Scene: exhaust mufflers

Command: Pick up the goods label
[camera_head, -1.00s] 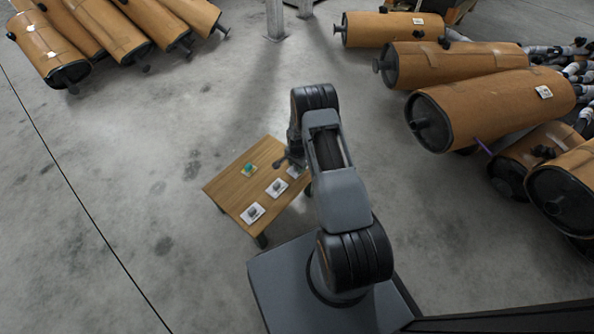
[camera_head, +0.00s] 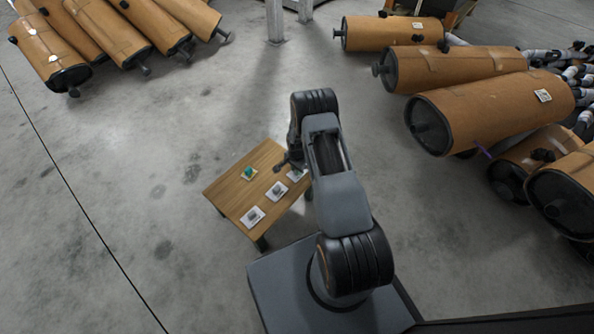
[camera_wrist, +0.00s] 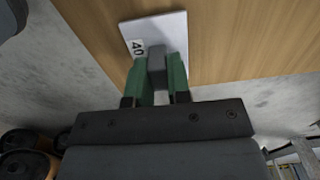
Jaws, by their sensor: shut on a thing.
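The goods label (camera_wrist: 176,28) is a white plate marked "40" with a grey block handle standing on it. My gripper (camera_wrist: 157,62) has green fingers shut on that grey handle in the wrist view. The label is against the wooden table top behind it; I cannot tell whether it touches or is just above. In the head view the label (camera_head: 297,174) is at the table's right side, partly hidden by my arm. Two similar white labels, one in the middle (camera_head: 277,190) and one at the front (camera_head: 252,216), lie on the table.
The small wooden table (camera_head: 226,190) also bears a green item (camera_head: 249,173) at its back left. Brown mufflers lie at the right (camera_head: 490,108) and upper left (camera_head: 60,55). A grey post (camera_head: 275,20) stands at the back. The concrete floor left of the table is clear.

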